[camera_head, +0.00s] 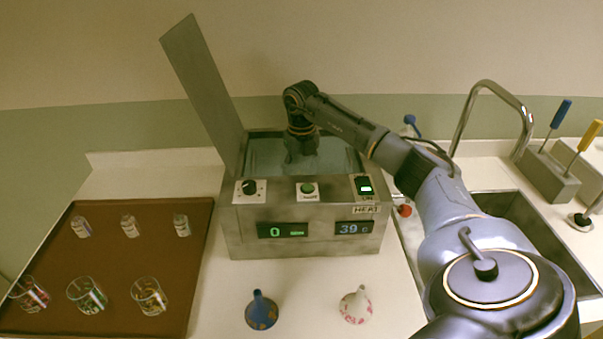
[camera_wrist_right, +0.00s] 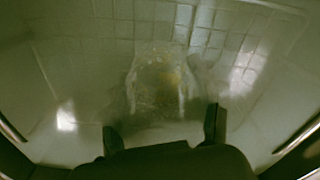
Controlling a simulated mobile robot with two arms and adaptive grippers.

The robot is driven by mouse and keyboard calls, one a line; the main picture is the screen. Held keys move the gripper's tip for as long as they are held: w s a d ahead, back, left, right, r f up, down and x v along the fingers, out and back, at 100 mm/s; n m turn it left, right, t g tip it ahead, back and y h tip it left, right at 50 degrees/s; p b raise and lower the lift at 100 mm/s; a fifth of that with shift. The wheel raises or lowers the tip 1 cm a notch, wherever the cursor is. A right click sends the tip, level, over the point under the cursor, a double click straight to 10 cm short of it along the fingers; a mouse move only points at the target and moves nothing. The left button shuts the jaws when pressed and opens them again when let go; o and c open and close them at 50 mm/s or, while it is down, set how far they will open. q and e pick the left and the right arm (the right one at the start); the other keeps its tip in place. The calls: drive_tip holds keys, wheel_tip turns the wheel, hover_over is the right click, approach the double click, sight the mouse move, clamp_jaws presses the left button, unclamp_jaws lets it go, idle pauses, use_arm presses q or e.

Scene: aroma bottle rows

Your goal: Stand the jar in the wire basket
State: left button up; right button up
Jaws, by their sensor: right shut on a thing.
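My right gripper (camera_head: 300,157) reaches down into the open top of the heated bath (camera_head: 308,245). In the right wrist view its two fingers (camera_wrist_right: 163,132) are spaced apart, shut on a clear glass jar (camera_wrist_right: 160,88) with a faint yellowish content. The wire basket (camera_wrist_right: 108,30) shows as a pale grid under and behind the jar. Whether the jar touches the basket floor is unclear through the murky view. In the head view the gripper hides the jar. My left gripper is not in view.
The bath's lid (camera_head: 203,85) stands raised at its left. A brown tray (camera_head: 110,255) with small bottles and glass beakers lies at left. A sink (camera_head: 520,225) with a faucet is at right.

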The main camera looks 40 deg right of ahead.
drive_tip(key=o, duration=0.7)
drive_tip(key=shift+f, duration=0.15)
drive_tip(key=o, duration=0.5)
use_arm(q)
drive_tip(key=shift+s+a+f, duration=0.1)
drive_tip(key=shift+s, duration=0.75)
use_arm(e)
drive_tip(key=shift+r, duration=0.6)
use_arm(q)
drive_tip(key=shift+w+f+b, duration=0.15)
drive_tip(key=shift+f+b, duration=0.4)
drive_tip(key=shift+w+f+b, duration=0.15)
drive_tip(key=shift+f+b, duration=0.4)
use_arm(e)
wheel_tip(320, 180, up, 11)
drive_tip(key=shift+r, duration=0.1)
